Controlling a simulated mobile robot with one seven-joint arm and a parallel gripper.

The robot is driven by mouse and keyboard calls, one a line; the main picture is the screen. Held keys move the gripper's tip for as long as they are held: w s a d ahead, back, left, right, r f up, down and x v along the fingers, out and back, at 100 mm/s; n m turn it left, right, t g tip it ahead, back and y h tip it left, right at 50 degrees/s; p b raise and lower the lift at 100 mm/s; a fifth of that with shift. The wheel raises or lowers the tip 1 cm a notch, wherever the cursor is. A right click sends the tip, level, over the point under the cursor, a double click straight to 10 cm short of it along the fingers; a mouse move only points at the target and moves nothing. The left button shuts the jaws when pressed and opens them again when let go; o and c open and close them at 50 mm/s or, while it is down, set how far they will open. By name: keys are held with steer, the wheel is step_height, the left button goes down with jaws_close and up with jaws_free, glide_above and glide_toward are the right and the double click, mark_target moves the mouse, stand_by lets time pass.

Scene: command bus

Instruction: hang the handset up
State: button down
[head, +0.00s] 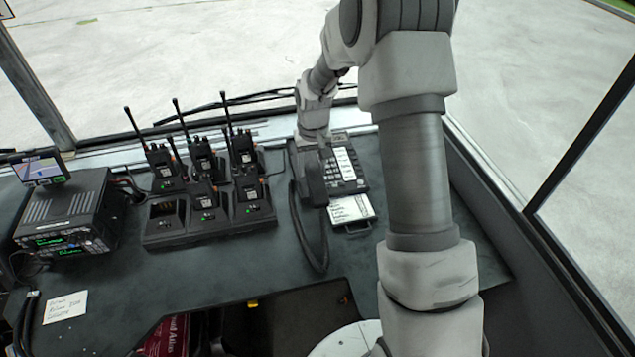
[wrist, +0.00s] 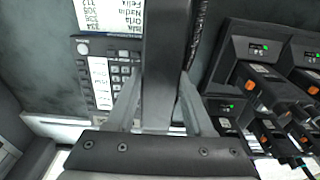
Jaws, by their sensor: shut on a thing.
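The dark handset (head: 314,182) is gripped in my gripper (head: 317,150) over the left part of the desk phone (head: 349,165). In the wrist view the handset (wrist: 166,45) runs lengthwise between the two grey fingers of my gripper (wrist: 162,85), which are shut on it. The phone's keypad and label strip (wrist: 104,80) show to the left of the handset there. The coiled cord (head: 303,232) hangs in a loop at the phone's left. The cradle is hidden beneath the handset, and I cannot tell whether the two touch.
Several handheld radios stand in a charger (head: 210,228) left of the phone, antennas upright. A written card (head: 352,209) sits at the phone's front edge. A radio unit (head: 68,213) and a note (head: 65,307) are far left. The dark desktop (head: 110,282) is clear in front of the charger.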

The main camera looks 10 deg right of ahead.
steer(key=w+r+p, duration=0.1)
steer(key=w, duration=0.2)
steer(key=w+r+p, duration=0.1)
steer(key=w, duration=0.2)
steer(key=w+r+p, duration=0.1)
steer(key=w+p, duration=0.1)
steer(key=w, duration=0.1)
steer(key=shift+w+a+r, duration=0.1)
steer(key=shift+w+r, duration=0.25)
steer(key=shift+f+b, duration=1.5)
steer(key=shift+f, duration=1.5)
steer(key=shift+f+b, duration=0.45)
steer(key=shift+f, duration=0.2)
steer(key=shift+b, duration=0.35)
steer(key=shift+c, duration=1)
jaws_free()
